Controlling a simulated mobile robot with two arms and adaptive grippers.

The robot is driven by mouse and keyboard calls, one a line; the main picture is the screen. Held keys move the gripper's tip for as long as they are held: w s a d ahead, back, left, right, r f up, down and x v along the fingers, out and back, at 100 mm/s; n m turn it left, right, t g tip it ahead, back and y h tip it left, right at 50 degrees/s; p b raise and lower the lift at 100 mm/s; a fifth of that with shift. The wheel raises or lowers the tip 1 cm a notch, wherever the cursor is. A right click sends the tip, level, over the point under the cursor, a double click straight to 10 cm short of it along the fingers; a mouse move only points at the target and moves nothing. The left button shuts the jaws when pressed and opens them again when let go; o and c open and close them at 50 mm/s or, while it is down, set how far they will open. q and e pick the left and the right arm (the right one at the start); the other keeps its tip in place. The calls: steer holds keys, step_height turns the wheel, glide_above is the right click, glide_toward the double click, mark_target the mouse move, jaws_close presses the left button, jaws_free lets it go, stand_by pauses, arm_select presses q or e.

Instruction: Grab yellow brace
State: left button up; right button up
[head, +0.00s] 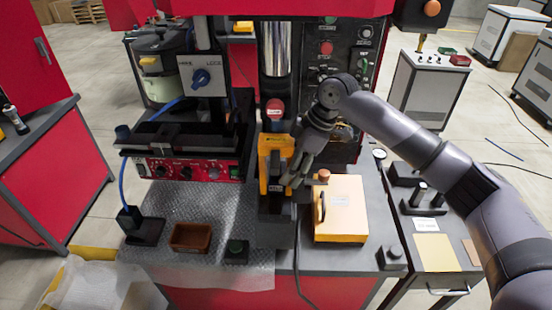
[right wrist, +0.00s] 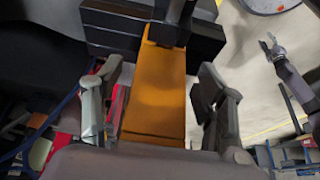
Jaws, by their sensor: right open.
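The yellow brace (head: 265,178) stands upright at the middle of the workstation, with dark parts in front of it. In the right wrist view it is a long orange-yellow plate (right wrist: 157,95) running between my fingers; its upper end meets black blocks. My right gripper (head: 296,176) is at the brace's right side in the head view. Its fingers (right wrist: 160,105) are open, one on each side of the plate, with visible gaps. My left gripper is outside the head view; a small grey arm end (right wrist: 268,45) in the right wrist view seems to be it, too small to read.
A yellow-and-cream box (head: 340,205) with a handle sits close right of the brace. A black press with a red control panel (head: 190,169) stands left. A brown tray (head: 191,238) and a dark green-topped button box (head: 236,250) lie on the front mat.

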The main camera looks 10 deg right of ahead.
steer(key=shift+r, duration=0.15)
jaws_close()
stand_by(0.6)
